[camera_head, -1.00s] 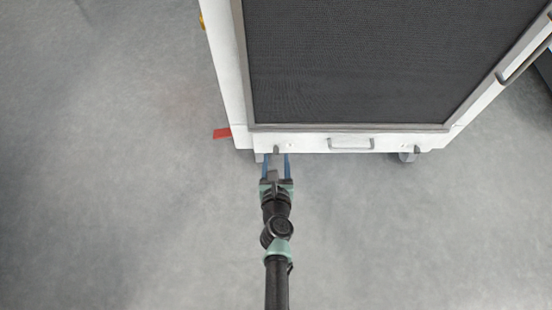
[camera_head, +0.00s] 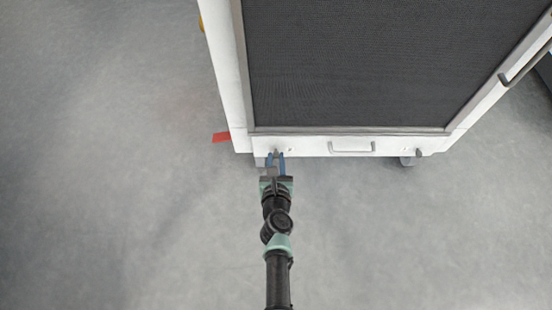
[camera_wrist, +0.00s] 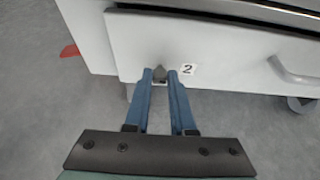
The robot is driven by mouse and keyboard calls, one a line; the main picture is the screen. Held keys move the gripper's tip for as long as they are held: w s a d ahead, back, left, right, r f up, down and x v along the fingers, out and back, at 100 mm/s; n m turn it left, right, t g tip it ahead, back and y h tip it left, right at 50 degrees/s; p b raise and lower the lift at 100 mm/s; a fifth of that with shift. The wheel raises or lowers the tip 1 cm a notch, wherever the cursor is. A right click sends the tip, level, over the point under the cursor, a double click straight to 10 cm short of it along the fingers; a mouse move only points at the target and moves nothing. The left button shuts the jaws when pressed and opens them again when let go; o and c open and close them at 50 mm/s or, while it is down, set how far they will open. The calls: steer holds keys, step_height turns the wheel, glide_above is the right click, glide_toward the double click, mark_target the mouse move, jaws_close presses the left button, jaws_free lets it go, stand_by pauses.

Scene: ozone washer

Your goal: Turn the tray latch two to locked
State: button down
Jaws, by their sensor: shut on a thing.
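In the head view the latch (camera_head: 276,152) is at the lower left of the machine front. My gripper (camera_wrist: 160,78) has its blue fingers closed in on both sides of the latch. In the head view my gripper (camera_head: 276,157) reaches up to the tray front from below. The fingers hide part of the latch's sides.
The white tray front (camera_head: 310,146) has a handle (camera_head: 351,148) in its middle and a second latch (camera_head: 418,153) at the right. A dark mesh panel (camera_head: 350,65) is above. A red piece (camera_head: 221,137) is at the lower left. The grey floor around is clear.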

steer(key=shift+a+f+n, duration=0.1)
steer(key=shift+n, duration=0.2)
steer(key=n+h+b, duration=0.2)
steer(key=shift+a+f+n, duration=0.1)
steer(key=shift+a+n, duration=0.2)
steer(key=shift+a, duration=0.05)
steer(key=shift+a+f+n+t+h+b, duration=0.15)
steer(key=shift+n+t+h+b, duration=0.35)
steer(key=shift+n+h+b, duration=0.85)
steer(key=shift+a+f+n+t+h+b, duration=0.1)
steer(key=shift+f+n+t+h+b, duration=0.3)
steer(key=shift+n+b, duration=1.1)
steer(key=shift+a+f+n+t+h+b, duration=0.1)
steer(key=shift+n+t+h+b, duration=0.6)
steer(key=shift+n, duration=1.45)
steer(key=c, duration=0.8)
jaws_free()
steer(key=shift+o, duration=0.2)
